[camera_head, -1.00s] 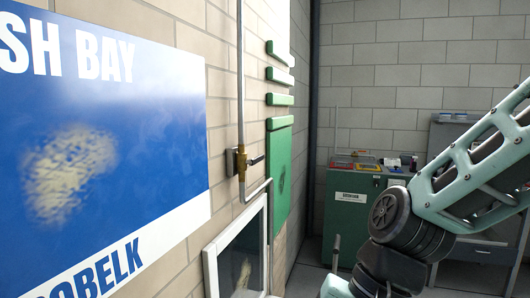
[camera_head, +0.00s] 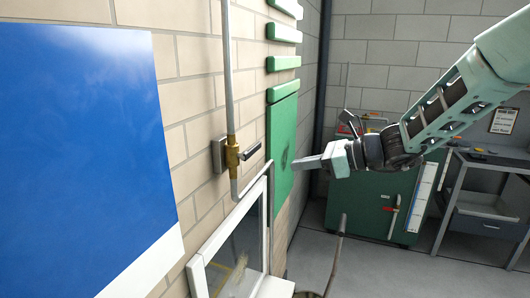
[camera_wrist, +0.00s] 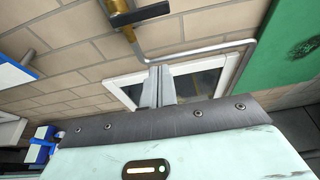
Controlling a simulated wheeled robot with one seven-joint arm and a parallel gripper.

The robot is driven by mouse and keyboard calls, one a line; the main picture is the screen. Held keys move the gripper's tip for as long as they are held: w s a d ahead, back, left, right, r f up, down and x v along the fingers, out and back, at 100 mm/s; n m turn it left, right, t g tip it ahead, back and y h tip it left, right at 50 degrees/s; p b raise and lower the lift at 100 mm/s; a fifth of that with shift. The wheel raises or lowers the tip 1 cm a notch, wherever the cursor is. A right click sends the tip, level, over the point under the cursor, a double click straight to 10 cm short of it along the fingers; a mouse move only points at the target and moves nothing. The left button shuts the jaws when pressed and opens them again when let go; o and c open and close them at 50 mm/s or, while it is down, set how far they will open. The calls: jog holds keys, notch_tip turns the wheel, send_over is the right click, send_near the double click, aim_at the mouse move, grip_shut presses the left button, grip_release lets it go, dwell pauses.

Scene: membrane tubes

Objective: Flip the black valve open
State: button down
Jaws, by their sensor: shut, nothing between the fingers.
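The black valve handle (camera_head: 251,151) sits on a brass valve body (camera_head: 232,155) on a vertical grey pipe against the brick wall. The handle sticks out sideways from the body, across the pipe line. The wrist view shows the black handle (camera_wrist: 143,14) at the top, with the brass body (camera_wrist: 122,6) next to it. My gripper (camera_head: 298,164) is shut and empty, to the right of the handle and apart from it. In the wrist view its fingers (camera_wrist: 159,70) point up toward the pipe bend, below the handle.
Below the valve the pipe bends right above a white-framed window (camera_head: 200,268). A green wall panel (camera_head: 283,150) hangs right of the valve. A blue sign (camera_head: 75,150) is at the left. A green cabinet (camera_head: 365,205) and a grey table (camera_head: 490,211) stand behind my arm.

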aim_at(252, 151)
jog(key=w+a+p, duration=0.3)
jog(key=a+p, duration=0.3)
jog(key=a, duration=0.3)
jog(key=shift+r+p, duration=0.35)
jog(key=shift+p, duration=0.05)
jog(key=shift+w+b, duration=0.1)
jog(key=shift+b, duration=0.5)
